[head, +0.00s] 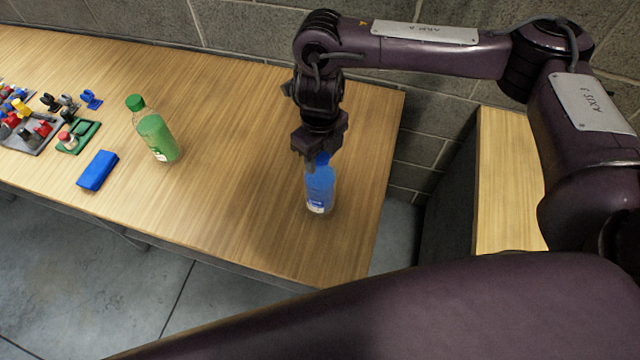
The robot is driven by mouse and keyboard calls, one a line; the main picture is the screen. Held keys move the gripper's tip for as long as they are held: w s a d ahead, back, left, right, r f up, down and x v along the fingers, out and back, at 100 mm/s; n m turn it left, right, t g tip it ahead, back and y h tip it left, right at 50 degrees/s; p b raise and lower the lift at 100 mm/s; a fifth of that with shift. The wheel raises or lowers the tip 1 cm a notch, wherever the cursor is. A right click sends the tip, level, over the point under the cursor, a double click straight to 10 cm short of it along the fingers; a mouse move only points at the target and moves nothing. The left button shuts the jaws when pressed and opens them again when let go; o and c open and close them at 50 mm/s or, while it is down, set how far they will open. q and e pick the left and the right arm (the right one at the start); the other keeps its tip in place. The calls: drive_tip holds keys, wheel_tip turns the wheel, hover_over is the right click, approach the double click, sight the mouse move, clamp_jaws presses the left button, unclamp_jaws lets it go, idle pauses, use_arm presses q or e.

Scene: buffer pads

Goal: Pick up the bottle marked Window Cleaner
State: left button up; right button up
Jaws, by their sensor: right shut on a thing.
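A clear bottle with blue liquid (320,190) stands upright near the right end of the wooden table (240,200). Its label is too small to read. My right gripper (318,155) comes down from above and is shut on the top of this bottle, hiding most of its cap. A second bottle, with green liquid and a green cap (157,137), stands to the left, apart from the gripper. My left gripper is not in view.
A blue box-like block (97,171) lies left of the green bottle. A grey board with several coloured pieces (45,137) and a green tray (88,132) sit at the far left. A block wall runs behind. The table between the bottles is clear.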

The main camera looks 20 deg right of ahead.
clamp_jaws()
drive_tip(key=shift+r, duration=0.1)
